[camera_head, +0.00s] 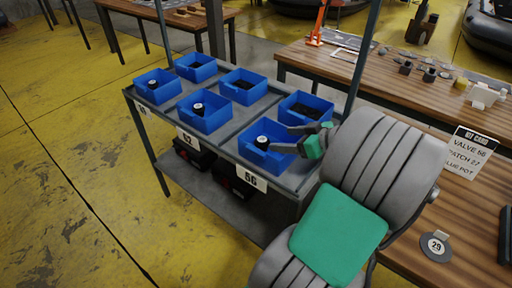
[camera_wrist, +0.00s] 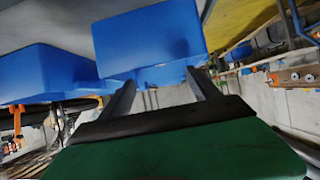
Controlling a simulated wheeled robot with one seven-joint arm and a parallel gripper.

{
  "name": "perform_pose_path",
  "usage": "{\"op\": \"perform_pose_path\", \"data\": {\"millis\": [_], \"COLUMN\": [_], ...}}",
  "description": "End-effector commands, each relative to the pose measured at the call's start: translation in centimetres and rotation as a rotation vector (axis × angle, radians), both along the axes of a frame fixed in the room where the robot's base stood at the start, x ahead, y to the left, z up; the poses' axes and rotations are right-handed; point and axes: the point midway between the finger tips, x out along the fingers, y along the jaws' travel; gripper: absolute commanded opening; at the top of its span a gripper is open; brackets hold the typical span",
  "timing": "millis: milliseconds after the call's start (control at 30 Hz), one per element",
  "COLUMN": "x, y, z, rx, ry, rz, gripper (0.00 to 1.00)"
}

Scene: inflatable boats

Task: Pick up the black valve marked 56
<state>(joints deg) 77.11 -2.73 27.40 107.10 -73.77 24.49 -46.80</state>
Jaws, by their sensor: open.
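The black valve (camera_head: 262,142) with a pale top stands in the front blue bin (camera_head: 268,158), above the label reading 56 (camera_head: 251,178). Its own marking is too small to read. My gripper (camera_head: 281,139) is open and reaches in from the right at that bin, its fingertips just right of the valve and apparently not closed on it. In the wrist view my two fingers (camera_wrist: 160,80) are spread, with a blue bin wall (camera_wrist: 150,40) ahead and above them. The valve is not visible in the wrist view.
Several other blue bins (camera_head: 205,113) stand on the grey cart (camera_head: 225,148), some holding dark parts. Cart posts rise behind them. A wooden table (camera_head: 400,90) with small parts stands at the right, with a sign (camera_head: 468,150). Yellow floor (camera_head: 60,180) at the left is clear.

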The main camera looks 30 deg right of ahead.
Motion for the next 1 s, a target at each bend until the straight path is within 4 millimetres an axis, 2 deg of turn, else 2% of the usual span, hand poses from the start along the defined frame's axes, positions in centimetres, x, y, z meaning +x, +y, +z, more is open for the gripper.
{"op": "perform_pose_path", "data": {"millis": [33,167,600,867,1000], "x": [0.1,0.7,6.5,6.8,6.8], "y": [0.1,0.6,2.9,2.8,2.8], "z": [-0.8,-1.2,-4.3,-4.5,-4.5], "rx": [-0.001,0.0,0.001,0.0,0.0], "ry": [0.0,0.001,0.001,0.001,0.001], "rz": [0.003,0.01,0.017,0.013,0.013], "gripper": [0.72,0.72,0.72,0.71,0.59]}}
